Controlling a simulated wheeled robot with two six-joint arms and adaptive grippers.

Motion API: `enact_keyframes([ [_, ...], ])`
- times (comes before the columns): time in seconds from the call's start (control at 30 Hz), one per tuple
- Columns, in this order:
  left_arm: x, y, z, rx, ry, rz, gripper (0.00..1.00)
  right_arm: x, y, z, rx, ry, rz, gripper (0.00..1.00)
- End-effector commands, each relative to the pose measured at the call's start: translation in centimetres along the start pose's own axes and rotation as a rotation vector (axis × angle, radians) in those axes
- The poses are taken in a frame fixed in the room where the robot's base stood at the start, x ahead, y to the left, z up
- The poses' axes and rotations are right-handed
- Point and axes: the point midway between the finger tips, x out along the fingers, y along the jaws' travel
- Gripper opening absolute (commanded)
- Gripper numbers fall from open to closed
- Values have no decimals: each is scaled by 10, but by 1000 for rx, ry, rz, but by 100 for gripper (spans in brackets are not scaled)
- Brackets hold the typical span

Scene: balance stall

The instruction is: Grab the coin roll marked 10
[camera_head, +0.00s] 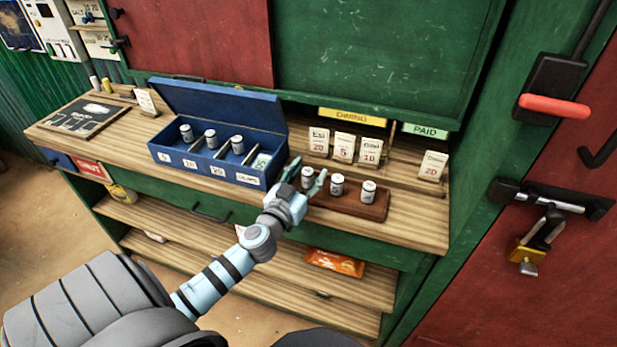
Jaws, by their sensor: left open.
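Three small silver-white coin rolls stand upright on a brown wooden tray (347,207): a left one (307,176), a middle one (337,184) and a right one (369,191). Their marks are too small to read, so I cannot tell which says 10. My left gripper (309,168) is open, with its fingers on either side of the left roll in the picture. I cannot tell whether they touch it. Three more rolls (186,132) (211,139) (237,144) stand in separate compartments of a blue box (210,170). My right gripper is out of view.
The blue box has a raised lid (220,104) and front labels including 5, 10 and 20. Price cards (343,147) stand behind the tray. A small chalkboard (83,117) lies at the counter's left. Bare counter (415,215) shows right of the tray.

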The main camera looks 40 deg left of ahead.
Motion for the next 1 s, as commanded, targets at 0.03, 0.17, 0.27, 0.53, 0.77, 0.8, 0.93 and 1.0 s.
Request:
enact_keyframes([
  [0.03,0,0,0,0,0,0,48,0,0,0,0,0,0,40],
  [0.17,0,0,0,0,0,0,27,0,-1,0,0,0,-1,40],
  [0.27,0,0,0,0,0,0,11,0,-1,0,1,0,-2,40],
  [0.53,0,0,0,0,0,0,0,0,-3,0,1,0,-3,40],
  [0.77,0,0,-10,1,2,1,0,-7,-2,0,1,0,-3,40],
  [0.8,0,0,-16,0,3,1,0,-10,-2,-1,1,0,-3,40],
  [0.93,0,0,-48,0,4,2,0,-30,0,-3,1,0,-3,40],
  [1.0,0,0,-74,1,5,3,0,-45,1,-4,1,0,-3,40],
])
